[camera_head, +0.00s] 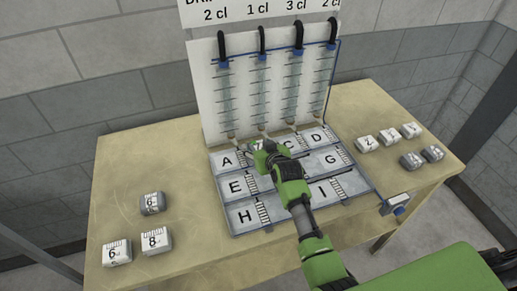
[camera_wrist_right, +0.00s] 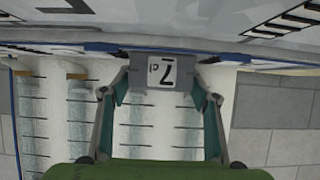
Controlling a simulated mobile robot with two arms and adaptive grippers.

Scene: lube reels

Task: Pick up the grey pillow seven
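The grey pillow seven is a small grey block with a white label marked 7. In the right wrist view the grey pillow seven (camera_wrist_right: 140,60) sits between the two fingers of my right gripper (camera_wrist_right: 161,82), which close in against its two sides. In the head view my right gripper (camera_head: 262,151) is over the top row of the lettered tray (camera_head: 240,215), between A and C, and mostly hides the block. I cannot tell whether the block touches the tray. My left gripper is not in view.
A white panel with clear tubes (camera_head: 280,95) stands just behind the tray. At left lie a grey block (camera_head: 152,204) and white blocks marked 6 (camera_head: 117,254) and 8 (camera_head: 156,241). Several white and grey blocks (camera_head: 412,161) lie at right. The table's (camera_head: 130,165) back left is bare.

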